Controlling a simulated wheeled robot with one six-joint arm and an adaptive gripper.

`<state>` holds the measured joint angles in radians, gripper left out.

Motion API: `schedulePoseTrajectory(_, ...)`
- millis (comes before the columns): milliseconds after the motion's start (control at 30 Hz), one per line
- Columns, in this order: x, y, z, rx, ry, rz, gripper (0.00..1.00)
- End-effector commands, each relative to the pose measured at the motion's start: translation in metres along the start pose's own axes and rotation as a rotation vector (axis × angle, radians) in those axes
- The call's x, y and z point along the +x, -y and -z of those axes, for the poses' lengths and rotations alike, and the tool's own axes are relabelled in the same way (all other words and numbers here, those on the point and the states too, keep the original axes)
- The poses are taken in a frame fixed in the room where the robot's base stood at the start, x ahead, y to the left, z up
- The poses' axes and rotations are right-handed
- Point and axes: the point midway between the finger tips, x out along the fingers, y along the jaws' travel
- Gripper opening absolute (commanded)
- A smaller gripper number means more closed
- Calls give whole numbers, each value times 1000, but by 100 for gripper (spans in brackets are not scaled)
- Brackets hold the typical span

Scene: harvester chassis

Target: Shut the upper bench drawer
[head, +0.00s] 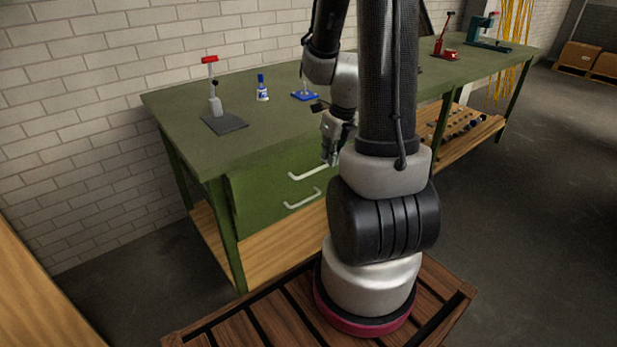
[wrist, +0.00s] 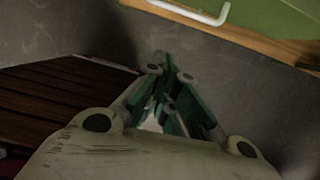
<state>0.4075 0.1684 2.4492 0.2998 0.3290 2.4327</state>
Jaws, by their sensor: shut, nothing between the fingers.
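The green bench has two drawers stacked at its front left. The upper bench drawer (head: 262,178) has a pale bar handle (head: 308,174). The lower drawer (head: 260,208) has a like handle (head: 302,199) below it. How far the upper drawer stands out is hard to tell, as my arm hides its right part. My gripper (head: 331,160) points down by the right end of the upper handle; contact cannot be told. In the wrist view my gripper (wrist: 165,72) has its fingers together and empty. One pale handle (wrist: 195,12) shows above the fingertips; which one is unclear.
The bench top (head: 185,110) carries a red-handled clamp (head: 213,95), a blue-and-white bottle (head: 262,90) and a blue item (head: 304,95). A wooden lower shelf (head: 280,251) runs under the drawers. Open grey floor (head: 530,210) lies to the right.

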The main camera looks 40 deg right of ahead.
Motion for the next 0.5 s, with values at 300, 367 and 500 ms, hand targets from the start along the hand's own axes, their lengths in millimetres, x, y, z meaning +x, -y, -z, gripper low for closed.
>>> schedulePoseTrajectory(300, 54, 0, 1, 5, -6, -2, 0)
schedulePoseTrajectory(367, 67, 0, 1, 6, -5, -3, 0)
schedulePoseTrajectory(500, 94, 1, 1, 6, -4, -1, 0)
